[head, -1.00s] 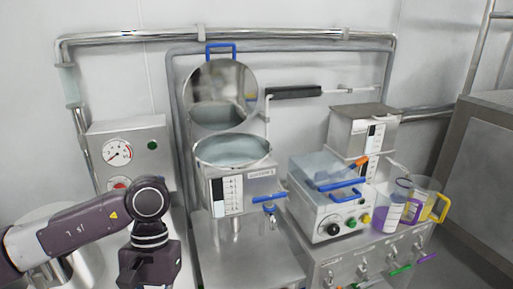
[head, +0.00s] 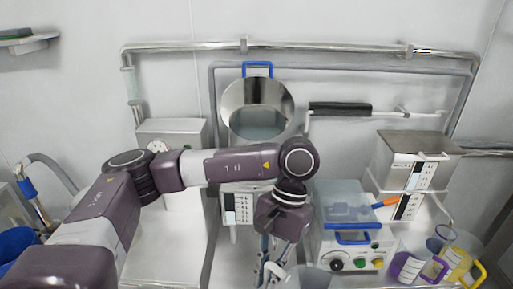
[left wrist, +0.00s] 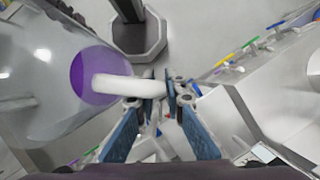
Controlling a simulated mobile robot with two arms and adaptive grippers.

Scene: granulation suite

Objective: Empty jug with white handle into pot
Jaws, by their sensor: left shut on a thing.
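My left gripper (head: 272,266) is shut on the white handle (left wrist: 128,87) of a clear jug (left wrist: 40,85). Purple contents show inside the jug in the left wrist view. In the head view the jug (head: 308,278) is partly cut off by the bottom edge, right of my gripper. The pot (head: 240,208) is a metal vessel behind my left arm, which hides its rim and opening. Its round shiny lid (head: 257,105) stands raised, with a blue handle on top. The gripper is in front of the pot and a little to its right. My right gripper is not in view.
A clear-lidded machine (head: 345,215) stands right of the pot. Beside it are a purple-handled jug (head: 408,266) and a yellow-handled jug (head: 458,264). A gauge box (head: 170,130) is left of the pot. A metal pipe rail runs along the wall.

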